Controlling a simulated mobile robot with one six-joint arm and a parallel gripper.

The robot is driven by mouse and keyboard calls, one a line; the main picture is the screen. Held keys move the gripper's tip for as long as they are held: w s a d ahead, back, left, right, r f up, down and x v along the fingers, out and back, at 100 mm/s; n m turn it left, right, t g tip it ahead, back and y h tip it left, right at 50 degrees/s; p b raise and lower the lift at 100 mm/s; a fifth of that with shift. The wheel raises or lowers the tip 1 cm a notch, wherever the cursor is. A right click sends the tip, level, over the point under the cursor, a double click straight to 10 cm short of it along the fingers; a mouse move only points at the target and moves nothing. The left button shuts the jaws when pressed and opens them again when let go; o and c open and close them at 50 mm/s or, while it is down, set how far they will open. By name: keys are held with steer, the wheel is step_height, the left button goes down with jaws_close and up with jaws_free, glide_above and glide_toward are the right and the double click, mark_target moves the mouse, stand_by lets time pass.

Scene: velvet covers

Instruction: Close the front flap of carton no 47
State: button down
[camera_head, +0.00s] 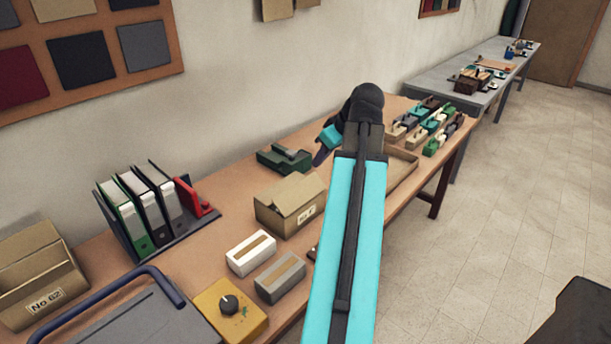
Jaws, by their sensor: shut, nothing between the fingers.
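A brown cardboard carton (276,217) stands on the wooden bench in the middle, with a small white label on its right-hand side. The label reads "No 4" and its last digit is not clear. Flaps show at its top, but I cannot tell the front flap's exact angle. My arm covers the space just right of the carton. My gripper (319,158) is above and behind the carton, near its far right corner, pointing down. Its dark fingers are shut and empty, apart from the carton as far as I can see.
Another carton (40,290), labelled No 62, stands at far left. Binders (140,210) in a rack, a green tool (285,158), a white box (251,253), a grey box (280,277) and a yellow control box (229,308) surround the middle carton. A shallow tray (402,170) lies right.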

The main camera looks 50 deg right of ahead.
steer(key=shift+f, duration=0.1)
steer(key=p, duration=0.2)
glide_toward(297, 185)
steer(key=shift+f, duration=0.95)
steer(key=shift+w+r+p+x, duration=0.15)
steer(key=shift+p+x, duration=0.1)
steer(key=shift+x, duration=0.55)
steer(key=shift+w+p+x, duration=0.1)
steer(key=shift+p+x, duration=0.15)
steer(key=shift+x, duration=0.55)
steer(key=shift+w+r+p+x, duration=0.15)
steer(key=shift+p+x, duration=0.1)
steer(key=shift+x, duration=0.55)
steer(key=shift+a, duration=0.1)
steer(key=shift+w+g, duration=0.15)
steer(key=shift+g, duration=0.15)
